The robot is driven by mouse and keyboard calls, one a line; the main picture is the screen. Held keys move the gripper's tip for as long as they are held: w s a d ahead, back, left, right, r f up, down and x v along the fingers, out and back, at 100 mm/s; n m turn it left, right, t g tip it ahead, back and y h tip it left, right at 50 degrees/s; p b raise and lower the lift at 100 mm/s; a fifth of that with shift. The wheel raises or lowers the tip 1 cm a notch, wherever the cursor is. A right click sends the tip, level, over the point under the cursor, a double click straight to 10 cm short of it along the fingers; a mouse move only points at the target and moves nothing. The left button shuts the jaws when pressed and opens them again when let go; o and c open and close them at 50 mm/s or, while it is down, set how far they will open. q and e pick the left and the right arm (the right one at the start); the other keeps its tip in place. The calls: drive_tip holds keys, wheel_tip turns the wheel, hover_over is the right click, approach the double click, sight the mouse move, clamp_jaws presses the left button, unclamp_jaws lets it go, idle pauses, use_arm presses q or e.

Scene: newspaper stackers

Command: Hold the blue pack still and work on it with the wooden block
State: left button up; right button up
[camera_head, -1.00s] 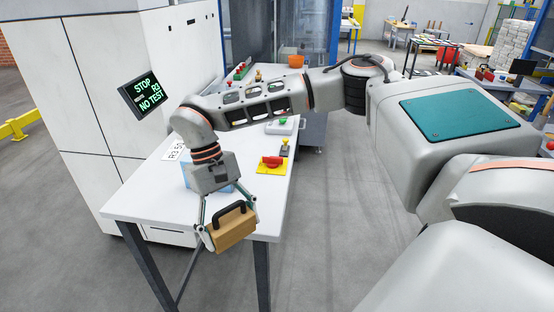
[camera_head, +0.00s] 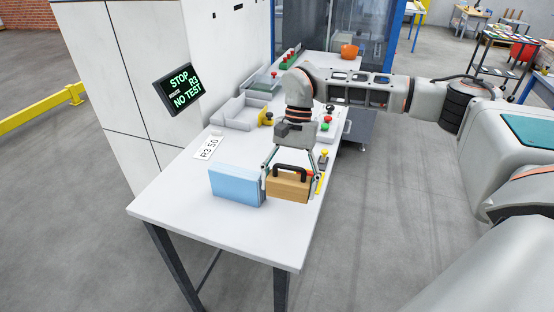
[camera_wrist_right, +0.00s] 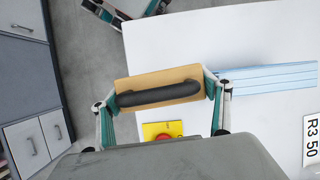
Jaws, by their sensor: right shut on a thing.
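The blue pack (camera_head: 236,187) stands on the white table in the head view, a light blue slab with its long side facing me. In the right wrist view its layered edge (camera_wrist_right: 275,79) shows at the right. My right gripper (camera_head: 290,186) is shut on the wooden block (camera_head: 289,190), gripping its two ends, with the black handle on top. The block is beside the pack's right end, one finger between them; I cannot tell whether they touch. In the right wrist view, what looks like my left gripper (camera_wrist_right: 125,14) is partly cut off at the top, clear of the pack.
A yellow plate with a red knob (camera_wrist_right: 165,135) lies near the block on the white table (camera_head: 190,222). The table's near left is clear.

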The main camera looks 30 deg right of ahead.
drive_tip(key=shift+w+d+r+m, duration=0.1)
drive_tip(key=shift+w+d+m, duration=0.2)
drive_tip(key=shift+w, duration=0.25)
drive_tip(key=shift+f, duration=0.25)
drive_tip(key=shift+s+f+b, duration=0.3)
drive_tip(key=shift+f+b, duration=0.15)
drive_tip(key=shift+f, duration=0.1)
wheel_tip(320, 180, down, 4)
drive_tip(key=b, duration=0.3)
drive_tip(key=shift+b, duration=0.35)
drive_tip(key=shift+f+b, duration=0.3)
drive_tip(key=shift+f, duration=0.05)
drive_tip(key=shift+w+f+b, duration=0.1)
drive_tip(key=shift+f+b, duration=0.2)
drive_tip(key=shift+f, duration=0.05)
use_arm(q)
drive_tip(key=shift+h, duration=0.4)
drive_tip(key=shift+d+f, duration=0.4)
drive_tip(key=shift+f, duration=0.25)
drive_tip(key=shift+d+f, duration=0.35)
drive_tip(key=shift+f, duration=0.35)
drive_tip(key=shift+d+f, duration=0.4)
drive_tip(key=shift+f, duration=0.25)
